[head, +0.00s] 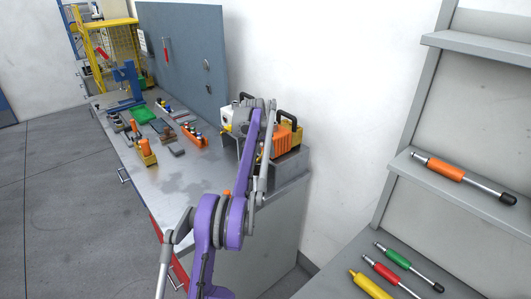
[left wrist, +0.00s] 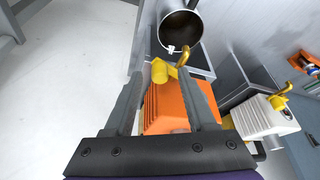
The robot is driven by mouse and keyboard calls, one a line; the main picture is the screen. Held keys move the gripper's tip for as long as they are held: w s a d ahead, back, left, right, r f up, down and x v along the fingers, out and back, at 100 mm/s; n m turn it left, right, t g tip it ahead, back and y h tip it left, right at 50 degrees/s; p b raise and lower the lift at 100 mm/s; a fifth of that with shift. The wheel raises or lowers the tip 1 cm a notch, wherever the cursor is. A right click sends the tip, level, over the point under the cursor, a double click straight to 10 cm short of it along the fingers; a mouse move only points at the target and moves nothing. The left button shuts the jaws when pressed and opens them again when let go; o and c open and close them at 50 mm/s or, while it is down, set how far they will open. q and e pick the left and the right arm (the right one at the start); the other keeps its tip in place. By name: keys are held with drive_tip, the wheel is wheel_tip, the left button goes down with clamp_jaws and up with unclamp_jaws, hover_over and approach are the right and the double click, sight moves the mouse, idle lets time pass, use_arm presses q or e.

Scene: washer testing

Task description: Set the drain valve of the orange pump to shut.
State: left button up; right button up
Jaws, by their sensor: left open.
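The orange pump (head: 288,140) stands at the near right end of the workbench, partly hidden by my purple arm. In the left wrist view its orange housing (left wrist: 168,108) shows between my fingers. A yellow valve part (left wrist: 160,72) and a curved brass-coloured spout (left wrist: 184,55) sit at its end, by a round grey vessel (left wrist: 181,28). I cannot tell the valve's setting. My left gripper (left wrist: 162,82) is open, its fingers on either side of the housing and the yellow part, with no clear grip. In the head view its fingers are hidden. My right gripper is not in view.
A white pump (left wrist: 262,118) with a yellow valve stands beside the orange one. The bench (head: 178,182) has bare metal in front. Small parts and a yellow cage (head: 110,42) are farther back. Shelves at right hold an orange-handled tool (head: 438,165) and other tools.

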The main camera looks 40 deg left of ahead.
use_arm(q)
drive_tip(key=shift+w+f, duration=0.15)
drive_tip(key=shift+f, duration=0.15)
clamp_jaws()
drive_tip(key=shift+w+d+r+n+y+p, duration=0.25)
drive_tip(key=shift+w+n+y+p, duration=0.15)
drive_tip(key=shift+n, duration=0.5)
drive_tip(key=shift+w+f+n+g+y, duration=0.2)
drive_tip(key=shift+w+n+g+y, duration=0.15)
drive_tip(key=shift+n, duration=0.85)
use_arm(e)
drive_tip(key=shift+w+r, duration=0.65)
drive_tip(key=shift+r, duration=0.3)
